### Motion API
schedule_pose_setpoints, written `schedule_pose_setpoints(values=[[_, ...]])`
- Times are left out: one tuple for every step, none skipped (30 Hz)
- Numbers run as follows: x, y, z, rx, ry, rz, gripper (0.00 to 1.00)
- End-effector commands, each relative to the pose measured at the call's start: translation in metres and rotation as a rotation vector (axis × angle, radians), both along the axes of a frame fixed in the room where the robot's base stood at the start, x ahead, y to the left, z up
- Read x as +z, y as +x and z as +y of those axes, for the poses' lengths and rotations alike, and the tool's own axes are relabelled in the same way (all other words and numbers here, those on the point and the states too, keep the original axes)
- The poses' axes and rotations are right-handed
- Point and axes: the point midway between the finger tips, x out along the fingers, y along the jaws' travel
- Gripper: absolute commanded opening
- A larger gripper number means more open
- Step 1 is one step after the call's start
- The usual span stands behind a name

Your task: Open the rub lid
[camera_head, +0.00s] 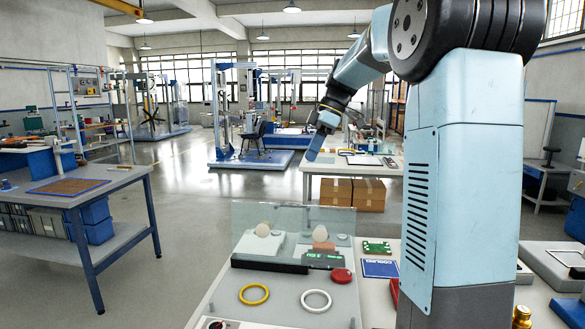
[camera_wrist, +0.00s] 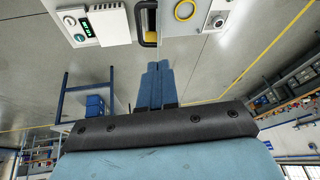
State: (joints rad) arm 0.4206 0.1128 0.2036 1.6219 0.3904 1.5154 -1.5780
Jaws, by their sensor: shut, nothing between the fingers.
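The head view shows a bench-top tester with a clear, box-like lid (camera_head: 291,215) over its back part. Two pale rounded pieces, left (camera_head: 263,230) and right (camera_head: 320,234), show through the clear panel. I cannot tell which edge the lid hinges on. My gripper (camera_head: 313,156) is up and well beyond the tester in the picture, apart from the lid. In the wrist view my gripper (camera_wrist: 158,64) has its two blue fingers together, with nothing between them. A black and yellow handle-like part (camera_wrist: 149,28) lies ahead of the fingertips, not visibly touched.
A yellow ring (camera_head: 254,294), a white ring (camera_head: 315,300) and a red round piece (camera_head: 341,275) are in front of the lid. A green board (camera_head: 377,247) lies to its right. A white box with a green display (camera_wrist: 90,25) tops the wrist view.

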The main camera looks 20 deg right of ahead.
Motion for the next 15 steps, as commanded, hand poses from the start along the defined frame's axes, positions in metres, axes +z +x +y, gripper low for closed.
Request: schedule_pose_setpoints(values=[[0.001,0.0,0.0,0.0,0.0,0.0,0.0],[0.001,0.0,0.0,0.0,0.0,0.0,0.0],[0.001,-0.001,0.0,-0.003,-0.002,0.001,0.0],[0.002,-0.002,0.001,-0.007,-0.005,0.001,0.0],[0.002,-0.004,0.002,-0.014,-0.008,0.002,0.0],[0.002,-0.007,0.004,-0.028,-0.017,0.004,0.0],[0.002,-0.01,0.006,-0.042,-0.025,0.006,0.0],[0.002,-0.015,0.009,-0.059,-0.035,0.008,0.0],[0.002,-0.022,0.013,-0.088,-0.048,0.011,0.0],[0.002,-0.027,0.016,-0.113,-0.06,0.014,0.0],[0.002,-0.034,0.019,-0.141,-0.074,0.017,0.0],[0.002,-0.043,0.023,-0.181,-0.091,0.019,0.0],[0.001,-0.05,0.026,-0.214,-0.104,0.021,0.0],[0.0,-0.057,0.028,-0.246,-0.115,0.021,0.0],[0.0,-0.066,0.031,-0.286,-0.131,0.022,0.0]])
